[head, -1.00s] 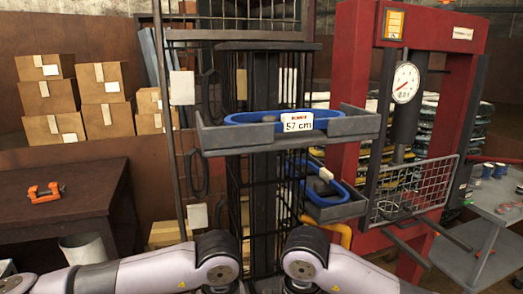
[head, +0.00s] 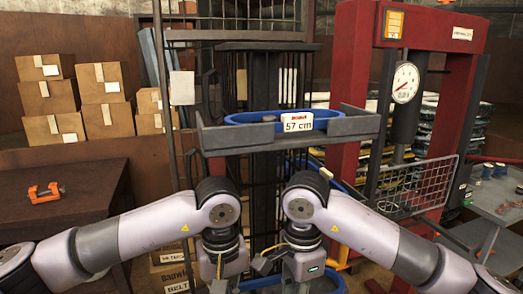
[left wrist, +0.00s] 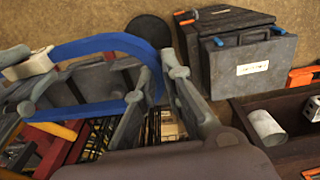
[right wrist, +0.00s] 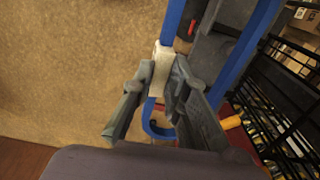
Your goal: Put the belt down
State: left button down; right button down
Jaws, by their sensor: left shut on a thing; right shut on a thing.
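A blue belt with a white block on it is held low between both grippers. It shows as a blue strip at the bottom edge of the head view (head: 262,282). In the left wrist view the blue belt (left wrist: 105,42) curves to my left gripper (left wrist: 158,82), which is shut on it. In the right wrist view the belt (right wrist: 250,40) runs past my right gripper (right wrist: 158,82), which is shut on the belt around its white block (right wrist: 162,68). The fingertips are below the head view. What lies under the belt is mostly hidden.
A grey tray (head: 355,128) on the rack holds another blue belt (head: 250,116) with a "57 cm" sign (head: 297,121). A red press (head: 350,60) stands at the right. A dark table (head: 80,185) with an orange clamp (head: 45,192) is at the left.

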pick_arm(q)
jog(key=shift+w+r, duration=0.3)
jog(key=shift+w, duration=0.1)
pick_arm(e)
jog(key=shift+w+r, duration=0.25)
jog(key=shift+w, duration=0.05)
dwell(0.9)
pick_arm(q)
jog(key=shift+s, duration=0.15)
pick_arm(e)
jog(key=shift+s, duration=0.1)
